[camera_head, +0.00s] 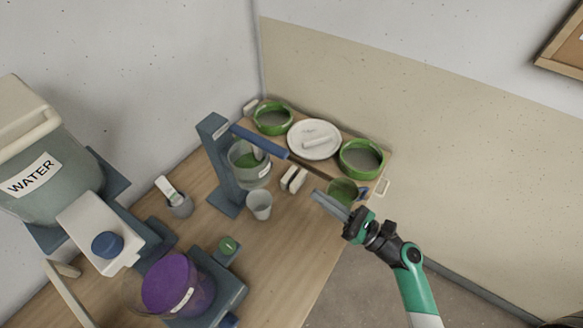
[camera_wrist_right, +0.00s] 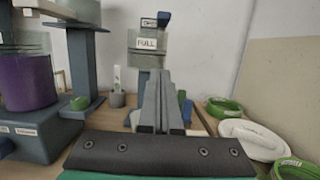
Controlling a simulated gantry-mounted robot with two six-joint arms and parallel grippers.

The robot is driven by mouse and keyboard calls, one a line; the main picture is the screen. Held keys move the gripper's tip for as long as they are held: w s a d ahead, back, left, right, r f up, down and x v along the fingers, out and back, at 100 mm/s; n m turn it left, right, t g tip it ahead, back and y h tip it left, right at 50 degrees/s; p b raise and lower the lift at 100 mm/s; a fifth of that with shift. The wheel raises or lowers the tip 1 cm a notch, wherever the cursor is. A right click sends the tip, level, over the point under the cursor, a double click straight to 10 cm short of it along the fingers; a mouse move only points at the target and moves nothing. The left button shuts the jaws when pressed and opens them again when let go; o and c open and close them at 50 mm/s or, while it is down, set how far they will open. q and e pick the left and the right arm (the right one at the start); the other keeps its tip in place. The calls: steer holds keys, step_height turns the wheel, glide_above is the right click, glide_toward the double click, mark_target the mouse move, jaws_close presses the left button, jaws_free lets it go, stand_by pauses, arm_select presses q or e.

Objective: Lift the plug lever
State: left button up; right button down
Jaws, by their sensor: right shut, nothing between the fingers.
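A long lever (camera_head: 262,142) with a blue sleeve reaches out from a blue-grey stand (camera_head: 214,160). A clear vessel (camera_head: 248,172) with green inside stands under the lever beside the stand. My left gripper is not in view.
Green bowls (camera_head: 272,119), a white plate (camera_head: 314,139) and a green container (camera_head: 343,189) stand at the back right. A grey cup (camera_head: 259,204) is near the stand. A WATER tank (camera_head: 45,165) and a purple bucket (camera_head: 178,284) are left. Bare bench (camera_head: 265,265) lies in front.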

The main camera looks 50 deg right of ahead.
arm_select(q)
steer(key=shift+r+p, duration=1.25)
arm_select(e)
steer(key=w+a+r, duration=0.1)
steer(key=w+r, duration=0.5)
steer(key=w, duration=0.3)
steer(key=shift+w+a+r, duration=0.15)
steer(key=shift+w+r, duration=0.1)
steer(key=shift+w, duration=0.05)
